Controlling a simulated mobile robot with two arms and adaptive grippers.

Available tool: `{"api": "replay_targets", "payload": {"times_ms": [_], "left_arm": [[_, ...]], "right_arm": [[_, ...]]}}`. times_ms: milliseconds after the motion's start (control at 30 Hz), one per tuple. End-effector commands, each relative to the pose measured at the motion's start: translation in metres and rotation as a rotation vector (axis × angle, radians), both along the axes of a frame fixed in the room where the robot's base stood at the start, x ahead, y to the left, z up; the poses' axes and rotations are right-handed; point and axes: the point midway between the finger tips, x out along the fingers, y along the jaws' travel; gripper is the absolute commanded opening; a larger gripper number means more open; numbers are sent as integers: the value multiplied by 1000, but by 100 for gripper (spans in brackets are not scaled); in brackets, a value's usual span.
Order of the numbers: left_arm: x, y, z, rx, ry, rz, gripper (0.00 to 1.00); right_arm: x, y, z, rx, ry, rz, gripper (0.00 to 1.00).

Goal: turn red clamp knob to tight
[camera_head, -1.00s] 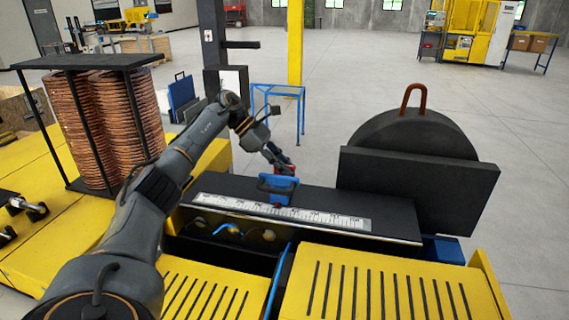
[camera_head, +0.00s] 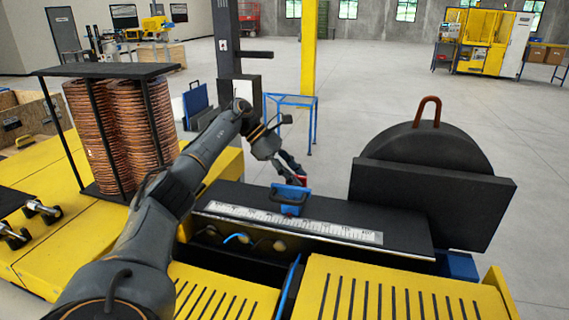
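A small blue clamp (camera_head: 291,197) stands on the black bench top, behind the ruler scale. A small red part (camera_head: 299,180), which looks like the clamp knob, shows at its far upper side, partly covered. My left arm comes in from the lower left. My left gripper (camera_head: 292,170) points down at the red part, at or very close to it. Its fingers are dark and tiny here, so I cannot tell whether they touch or grip the knob. My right gripper is not in view.
A white ruler scale (camera_head: 290,222) runs along the bench's front edge. A black plate with a half-round disc (camera_head: 428,150) stands at right. Yellow slotted covers (camera_head: 395,292) lie in front. A rack of copper coils (camera_head: 125,130) stands at left. Floor beyond is open.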

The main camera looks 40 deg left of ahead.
Motion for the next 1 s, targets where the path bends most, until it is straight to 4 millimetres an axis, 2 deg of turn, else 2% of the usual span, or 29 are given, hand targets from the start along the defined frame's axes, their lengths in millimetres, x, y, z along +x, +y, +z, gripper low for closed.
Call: {"api": "replay_targets", "payload": {"times_ms": [300, 467, 700, 1000], "left_arm": [[-20, 41, 47, -1, -6, 5, 38], [-29, 57, 66, -2, -7, 4, 38], [-36, 69, 78, -1, -3, 2, 38], [-38, 72, 80, 1, -1, 0, 38]], "right_arm": [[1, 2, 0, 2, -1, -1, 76], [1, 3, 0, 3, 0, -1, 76], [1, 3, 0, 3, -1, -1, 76], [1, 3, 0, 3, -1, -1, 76]]}}
